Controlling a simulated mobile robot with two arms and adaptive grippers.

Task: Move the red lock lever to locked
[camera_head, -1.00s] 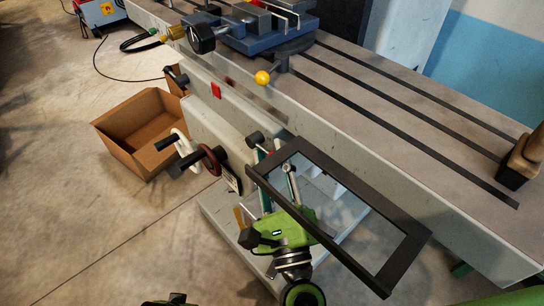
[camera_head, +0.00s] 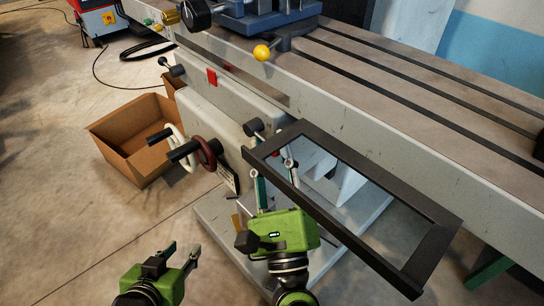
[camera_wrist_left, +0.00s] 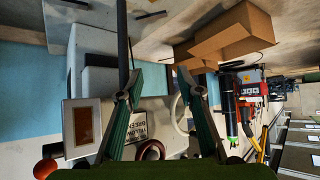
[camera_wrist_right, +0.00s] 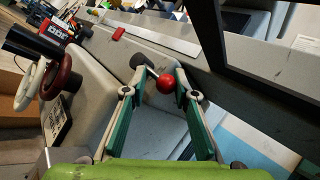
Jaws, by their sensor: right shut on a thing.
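The red lock lever's round red knob (camera_wrist_right: 166,84) shows in the right wrist view, on a thin rod from a dark round pivot (camera_wrist_right: 138,62) on the machine's side. My right gripper (camera_wrist_right: 161,80) has its fingertips on either side of the knob and is shut on it. My left gripper (camera_head: 182,252) is at the lower left, apart from the lever, open and empty. Its spread fingers show in the left wrist view (camera_wrist_left: 158,80).
A dark rectangular frame (camera_head: 375,242) lies close right of my right gripper. A dark red handwheel (camera_head: 207,152) and a white handwheel (camera_head: 177,143) stand left of it. A cardboard box (camera_head: 135,135) is on the floor. Floor at lower left is clear.

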